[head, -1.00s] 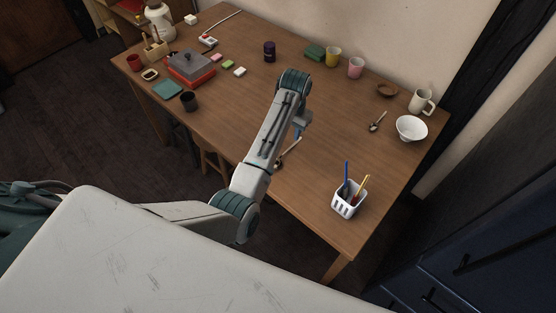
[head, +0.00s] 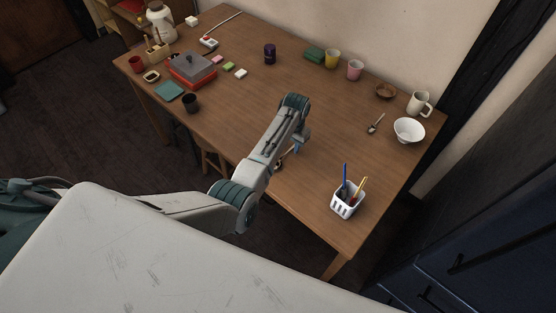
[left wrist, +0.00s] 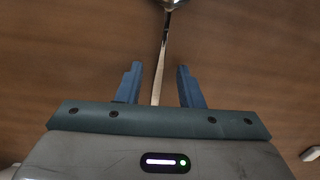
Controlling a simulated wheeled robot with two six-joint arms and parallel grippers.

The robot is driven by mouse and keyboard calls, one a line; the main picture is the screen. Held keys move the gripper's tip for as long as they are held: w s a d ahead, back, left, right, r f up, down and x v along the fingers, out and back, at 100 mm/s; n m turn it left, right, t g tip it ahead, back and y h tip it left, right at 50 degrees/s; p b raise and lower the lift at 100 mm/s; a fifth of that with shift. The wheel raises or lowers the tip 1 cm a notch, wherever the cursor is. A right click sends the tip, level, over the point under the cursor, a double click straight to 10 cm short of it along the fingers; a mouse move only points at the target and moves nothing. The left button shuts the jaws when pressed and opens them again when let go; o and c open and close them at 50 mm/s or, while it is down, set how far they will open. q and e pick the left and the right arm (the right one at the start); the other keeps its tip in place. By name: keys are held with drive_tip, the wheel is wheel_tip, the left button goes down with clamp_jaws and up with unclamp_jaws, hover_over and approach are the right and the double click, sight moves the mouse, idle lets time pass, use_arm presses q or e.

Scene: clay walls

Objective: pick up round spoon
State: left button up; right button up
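A metal spoon (left wrist: 164,45) lies on the wooden table. In the left wrist view its handle runs between my open left fingers, with a gap on each side, and its bowl is cut off at the top edge. My left gripper (left wrist: 159,86) points down at the table and holds nothing. In the head view the left gripper (head: 297,150) is near the table's front edge, and my arm hides most of the spoon. My right gripper is not in view.
A white basket with pens (head: 345,206) stands to the right of the gripper. Another metal utensil (head: 376,123) lies near a white bowl (head: 409,130) and a mug (head: 419,103). A dark cup (head: 191,102) stands left. The table's middle is clear.

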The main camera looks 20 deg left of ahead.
use_arm(q)
drive_tip(key=shift+f, duration=0.4)
clamp_jaws()
drive_tip(key=shift+r, duration=0.15)
